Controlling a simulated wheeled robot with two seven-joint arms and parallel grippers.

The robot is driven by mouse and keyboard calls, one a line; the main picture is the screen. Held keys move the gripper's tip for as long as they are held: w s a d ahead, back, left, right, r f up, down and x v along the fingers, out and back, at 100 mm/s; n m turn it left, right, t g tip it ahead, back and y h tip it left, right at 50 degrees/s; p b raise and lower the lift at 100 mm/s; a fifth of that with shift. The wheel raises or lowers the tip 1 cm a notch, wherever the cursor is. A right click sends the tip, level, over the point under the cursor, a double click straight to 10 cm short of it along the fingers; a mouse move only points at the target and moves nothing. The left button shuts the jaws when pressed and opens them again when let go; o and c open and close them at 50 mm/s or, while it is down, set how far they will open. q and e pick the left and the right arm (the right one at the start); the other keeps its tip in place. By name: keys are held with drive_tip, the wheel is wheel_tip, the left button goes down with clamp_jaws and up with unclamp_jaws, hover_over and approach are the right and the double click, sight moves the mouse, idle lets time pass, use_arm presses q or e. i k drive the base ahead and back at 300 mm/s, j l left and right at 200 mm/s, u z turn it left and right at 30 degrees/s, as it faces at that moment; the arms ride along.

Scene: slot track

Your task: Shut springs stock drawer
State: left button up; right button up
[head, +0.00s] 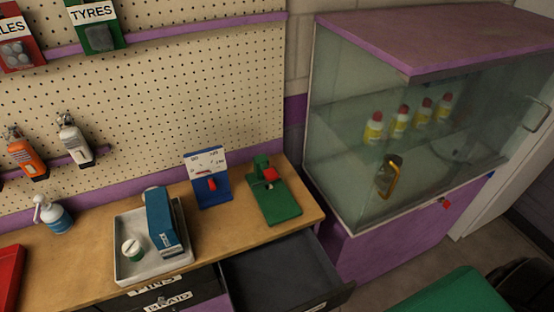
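An open drawer (282,270) sticks out below the right end of the wooden workbench. It is dark grey, and the part of its inside that shows looks empty. A white label shows partly on its front at the bottom edge of the head view, but I cannot read it, so I cannot tell if this is the springs drawer. To its left are drawer fronts labelled PINS (154,285) and BRAID (168,301). Neither of my grippers is in view.
On the bench (85,250) stand a grey tray (122,275) with a blue box, a blue stand (214,194) and a green tool (272,202). A glass cabinet (345,130) stands right of the drawer. A green surface (450,297) is at bottom right.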

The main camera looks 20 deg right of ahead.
sight(293, 272)
drive_tip(key=k+z, duration=0.25)
drive_tip(key=k+l+z, duration=0.35)
drive_tip(key=k+l, duration=0.15)
drive_tip(key=k, duration=0.1)
